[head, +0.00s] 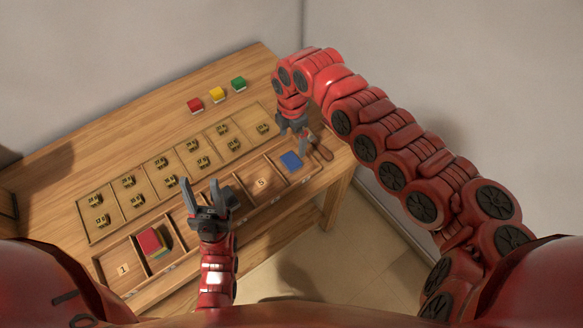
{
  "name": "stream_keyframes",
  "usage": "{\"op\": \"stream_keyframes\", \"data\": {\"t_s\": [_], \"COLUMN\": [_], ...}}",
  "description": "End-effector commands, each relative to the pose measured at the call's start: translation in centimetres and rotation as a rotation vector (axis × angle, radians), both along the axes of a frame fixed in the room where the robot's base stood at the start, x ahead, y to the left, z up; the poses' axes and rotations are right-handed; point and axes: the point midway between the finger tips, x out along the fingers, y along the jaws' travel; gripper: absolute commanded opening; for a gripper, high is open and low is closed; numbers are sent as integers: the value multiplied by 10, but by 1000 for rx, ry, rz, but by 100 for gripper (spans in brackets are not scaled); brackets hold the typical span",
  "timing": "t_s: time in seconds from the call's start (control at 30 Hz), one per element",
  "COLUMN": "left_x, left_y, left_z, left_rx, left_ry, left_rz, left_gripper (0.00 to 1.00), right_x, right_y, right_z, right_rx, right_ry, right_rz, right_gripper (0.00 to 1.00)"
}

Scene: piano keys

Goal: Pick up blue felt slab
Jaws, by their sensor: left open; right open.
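The blue felt slab (291,161) lies flat in the right-end compartment of the long wooden tray (225,208) along the table's front. My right gripper (294,130) reaches down from above just behind the slab and is open. Its fingers are small and partly hidden, and they appear apart from the slab. My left gripper (199,184) is open and empty, with its two fingers pointing away over the middle of the tray. It covers some of the middle compartments.
Red, yellow and green blocks (217,94) stand at the back. A partitioned board (170,170) holds several small brass-coloured pieces. Stacked red and other slabs (150,241) sit in a left compartment. A brown-handled item (322,152) lies near the right edge.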

Motion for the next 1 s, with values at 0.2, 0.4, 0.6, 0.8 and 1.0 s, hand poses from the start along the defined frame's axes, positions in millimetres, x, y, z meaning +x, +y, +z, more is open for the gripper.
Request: {"op": "stream_keyframes", "data": {"t_s": [0.2,0.4,0.6,0.8,1.0], "left_x": [0,0,0,0,0], "left_y": [0,0,0,0,0], "left_z": [9,20,32,32,32], "left_rx": [0,0,0,0,0], "left_ry": [-2,-2,-2,-2,-2], "left_rz": [0,0,0,0,0], "left_gripper": [50,50,50,50,50], "right_x": [-2,-4,-7,-7,-6], "right_y": [1,2,5,3,3], "right_z": [-30,-43,-75,-87,-87], "right_rx": [-1,1,5,1,2], "right_ry": [5,2,0,-2,-2], "right_rz": [2,1,0,-1,-1], "right_gripper": [100,100,100,100,91]}}
